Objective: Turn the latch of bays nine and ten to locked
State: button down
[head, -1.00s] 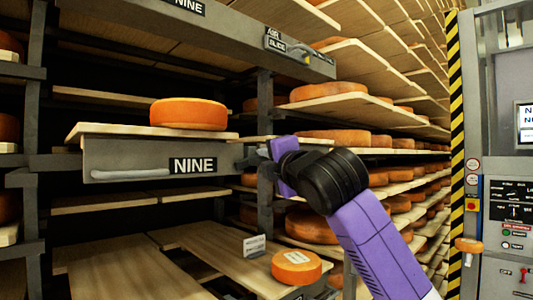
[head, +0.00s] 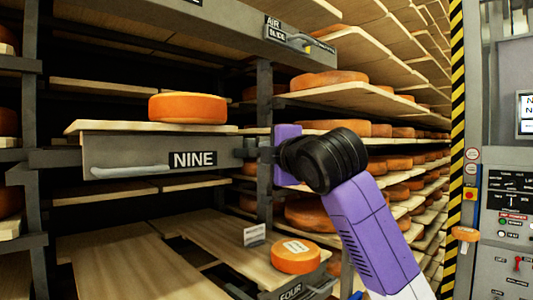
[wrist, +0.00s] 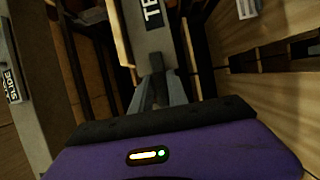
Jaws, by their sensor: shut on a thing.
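The bay nine shelf front (head: 130,153) is grey with a NINE label and a pale handle at its left, in the head view. My gripper (head: 252,152) is at the upright post just right of the NINE label, its purple body upright. In the wrist view my gripper's grey fingers (wrist: 155,92) are shut on the latch, beside a grey panel (wrist: 152,35) with a partly cut-off label starting "TE". The latch itself is mostly hidden by the fingers and the dim light, so I cannot tell its angle.
An orange cheese wheel (head: 187,107) sits on the bay nine board. Another labelled wheel (head: 296,256) lies lower, near a small sign (head: 254,235). An AIR GLIDE lever (head: 297,38) is above. A control panel (head: 510,215) stands at the right.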

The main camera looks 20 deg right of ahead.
jog(key=c, duration=1.4)
grip_release()
jog(key=shift+f, duration=0.1)
jog(key=shift+o, duration=0.2)
jog(key=s+b, duration=0.2)
jog(key=s, duration=0.5)
jog(key=shift+s+b, duration=0.35)
jog(key=shift+s, duration=0.05)
jog(key=shift+a, duration=0.1)
